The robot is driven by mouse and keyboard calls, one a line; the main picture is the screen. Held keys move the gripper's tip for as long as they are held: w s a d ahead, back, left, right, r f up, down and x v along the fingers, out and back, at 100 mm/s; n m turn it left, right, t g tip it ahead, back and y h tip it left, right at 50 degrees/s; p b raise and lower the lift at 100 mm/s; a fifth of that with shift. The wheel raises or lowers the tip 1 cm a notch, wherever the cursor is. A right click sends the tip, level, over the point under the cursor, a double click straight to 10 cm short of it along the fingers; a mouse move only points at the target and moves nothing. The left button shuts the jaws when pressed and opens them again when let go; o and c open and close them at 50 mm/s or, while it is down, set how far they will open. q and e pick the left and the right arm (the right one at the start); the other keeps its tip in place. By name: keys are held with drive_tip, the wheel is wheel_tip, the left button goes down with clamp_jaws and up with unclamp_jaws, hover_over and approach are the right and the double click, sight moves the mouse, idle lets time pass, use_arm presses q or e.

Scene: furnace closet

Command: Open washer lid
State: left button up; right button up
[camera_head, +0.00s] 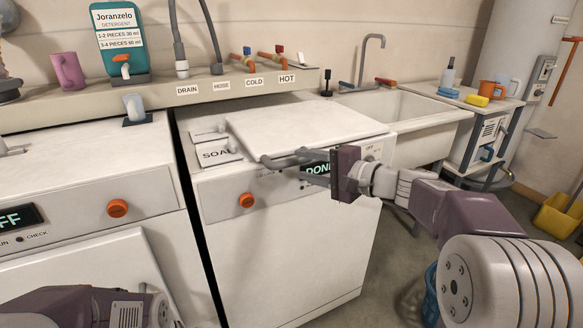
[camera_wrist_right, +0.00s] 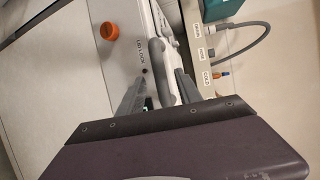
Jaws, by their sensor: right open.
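The washer (camera_head: 285,240) is the white machine in the middle of the head view, with an orange knob, a lit display and a white lid (camera_head: 300,125) on its top. The lid lies flat or nearly so; I cannot tell whether it is slightly raised. My right gripper (camera_head: 280,165) is open at the lid's front edge, its fingers pointing left along it. In the right wrist view the right gripper (camera_wrist_right: 158,92) has its fingers on either side of the lid's edge (camera_wrist_right: 163,50); contact is unclear. Part of my left arm shows at the bottom left, its fingers out of view.
A second white machine (camera_head: 70,180) stands left of the washer. A shelf (camera_head: 190,90) behind carries a detergent dispenser (camera_head: 120,40), a pink mug (camera_head: 68,72) and labelled taps. A sink (camera_head: 410,120) is at the right. A yellow bucket (camera_head: 558,215) stands on the floor.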

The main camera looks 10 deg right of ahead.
sight(295, 163)
drive_tip(key=x, duration=0.5)
drive_tip(key=shift+c, duration=0.2)
clamp_jaws()
idle(1.1)
